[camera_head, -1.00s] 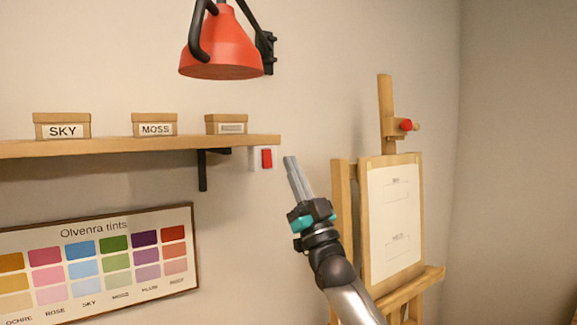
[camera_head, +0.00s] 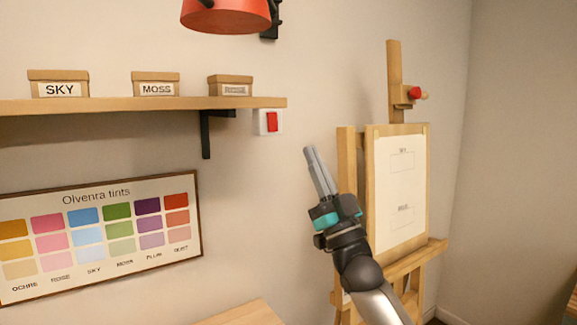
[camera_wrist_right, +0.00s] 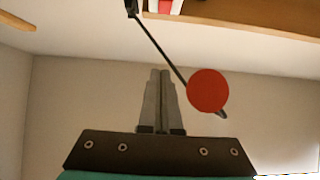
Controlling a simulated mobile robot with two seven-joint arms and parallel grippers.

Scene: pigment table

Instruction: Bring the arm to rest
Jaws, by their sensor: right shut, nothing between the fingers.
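My right gripper (camera_head: 308,150) is raised in front of the wall, its fingers together and pointing up and slightly left. It is empty. In the head view it is left of the easel and below and right of the red switch (camera_head: 272,122) on its white plate. In the right wrist view the closed fingers (camera_wrist_right: 160,75) point away from the camera, with nothing between them. My left gripper is not in view.
A wooden shelf (camera_head: 130,105) carries boxes marked SKY (camera_head: 58,84) and MOSS (camera_head: 156,84) and a third box (camera_head: 231,87). A red lamp (camera_head: 228,14) hangs above. A tint chart (camera_head: 100,235) is on the wall; an easel (camera_head: 395,65) holds a paper sheet (camera_head: 402,195). A table corner (camera_head: 245,314) shows below.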

